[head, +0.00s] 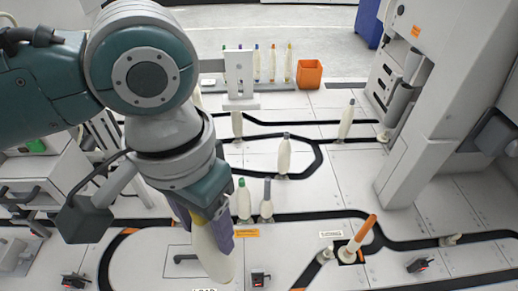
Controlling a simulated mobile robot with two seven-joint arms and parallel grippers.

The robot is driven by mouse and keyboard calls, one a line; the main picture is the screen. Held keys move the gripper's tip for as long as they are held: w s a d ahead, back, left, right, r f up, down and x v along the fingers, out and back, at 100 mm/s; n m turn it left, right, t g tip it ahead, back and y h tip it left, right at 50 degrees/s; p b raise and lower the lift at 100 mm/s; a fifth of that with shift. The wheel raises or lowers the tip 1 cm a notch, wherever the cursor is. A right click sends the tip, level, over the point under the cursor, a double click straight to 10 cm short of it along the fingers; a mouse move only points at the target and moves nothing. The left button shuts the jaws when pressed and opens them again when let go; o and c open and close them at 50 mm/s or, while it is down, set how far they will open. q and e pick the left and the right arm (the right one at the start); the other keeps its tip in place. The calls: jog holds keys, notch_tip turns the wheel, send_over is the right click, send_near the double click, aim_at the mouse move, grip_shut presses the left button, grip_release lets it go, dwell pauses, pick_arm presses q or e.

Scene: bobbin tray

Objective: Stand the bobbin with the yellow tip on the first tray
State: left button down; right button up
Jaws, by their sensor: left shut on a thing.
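My left gripper (208,228) has purple fingers and is shut on a cream bobbin (214,258). The bobbin hangs below the fingers, slightly tilted, above the white deck. A green-tipped bobbin (243,203) and a grey-tipped bobbin (267,204) stand on the black track just right of the gripper. I cannot tell which carrier is the first tray. A small carrier with a bare peg (325,256) sits on the track at the lower right. My right gripper is not in view.
Other bobbins (284,156) stand along the track farther back. A rack with several bobbins (256,66) and an orange bin (309,73) are at the back. A large grey machine (440,90) rises at right.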

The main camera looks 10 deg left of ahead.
pick_arm(q)
notch_tip(320, 180, down, 33)
jog(key=w+d+m+b, duration=0.1)
jog(key=d+m+b, duration=0.1)
jog(key=b, duration=2.5)
jog(key=shift+w+r+b, duration=0.2)
jog(key=shift+w+b, duration=0.15)
jog(key=shift+b, duration=0.05)
jog(key=shift+d+p, duration=0.1)
jog(key=shift+p, duration=0.4)
jog(key=shift+p, duration=0.45)
